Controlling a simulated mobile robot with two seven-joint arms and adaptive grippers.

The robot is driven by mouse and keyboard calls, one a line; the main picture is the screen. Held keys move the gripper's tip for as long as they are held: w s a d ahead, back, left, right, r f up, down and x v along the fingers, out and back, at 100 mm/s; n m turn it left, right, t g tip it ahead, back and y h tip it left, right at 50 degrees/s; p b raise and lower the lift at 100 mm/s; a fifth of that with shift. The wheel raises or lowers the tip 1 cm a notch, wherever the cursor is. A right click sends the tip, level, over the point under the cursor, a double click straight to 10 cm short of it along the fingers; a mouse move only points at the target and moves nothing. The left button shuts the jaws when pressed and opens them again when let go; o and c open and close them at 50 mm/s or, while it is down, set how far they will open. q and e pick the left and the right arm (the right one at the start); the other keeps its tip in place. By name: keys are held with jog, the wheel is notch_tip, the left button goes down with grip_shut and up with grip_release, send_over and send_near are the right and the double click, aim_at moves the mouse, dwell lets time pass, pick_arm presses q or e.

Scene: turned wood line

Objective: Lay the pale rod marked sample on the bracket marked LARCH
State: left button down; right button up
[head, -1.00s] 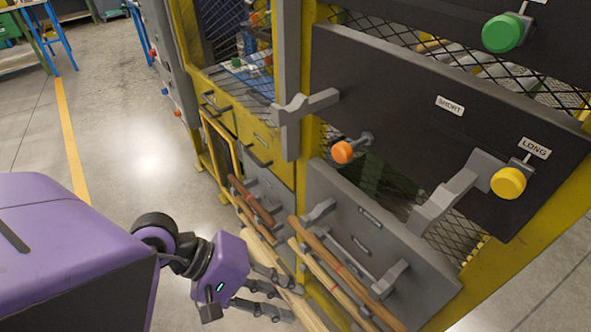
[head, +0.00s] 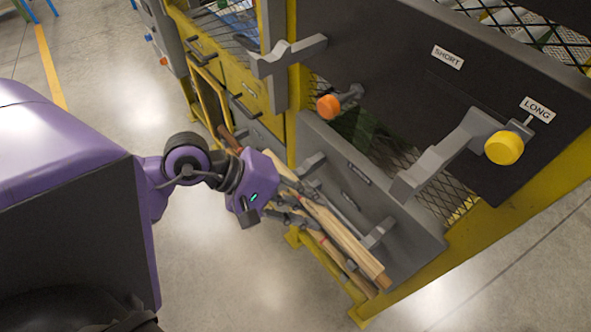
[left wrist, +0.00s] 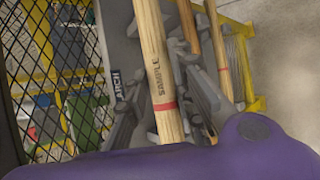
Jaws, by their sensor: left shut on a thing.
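The pale rod (head: 345,238) marked SAMPLE is in my left gripper (head: 288,204). In the left wrist view the rod (left wrist: 152,45) shows its lettering and a red band, with the fingers (left wrist: 180,90) around it. In the head view it slants down to the right, in front of a grey panel with arms (head: 380,232). A label reading LARCH (left wrist: 117,84) shows beside the rod in the left wrist view; the panel's labels are too small to read in the head view. I cannot tell whether the rod touches the bracket arms. My right gripper is out of view.
Other rods lie below and behind the held one, including a brown rod (left wrist: 188,25) and one with a red band (left wrist: 222,65). Above are a dark board with SHORT (head: 447,57) and LONG (head: 537,109) labels, and orange (head: 328,107) and yellow (head: 504,148) knobs. Open floor lies left.

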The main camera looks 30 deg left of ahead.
pick_arm(q)
jog(key=w+d+f+b, duration=0.1)
jog(key=w+d+f, duration=0.1)
jog(key=w, duration=0.3)
jog(key=shift+f+b, duration=0.3)
jog(key=shift+f, duration=0.1)
jog(key=c, duration=1.7)
grip_release()
jog(key=shift+w, duration=0.1)
jog(key=shift+c, duration=0.2)
jog(key=o, duration=1.7)
jog(key=shift+o, duration=0.2)
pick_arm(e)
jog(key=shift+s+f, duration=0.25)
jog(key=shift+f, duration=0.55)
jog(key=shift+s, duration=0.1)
pick_arm(q)
jog(key=v, duration=1.2)
jog(key=shift+a+r, duration=0.1)
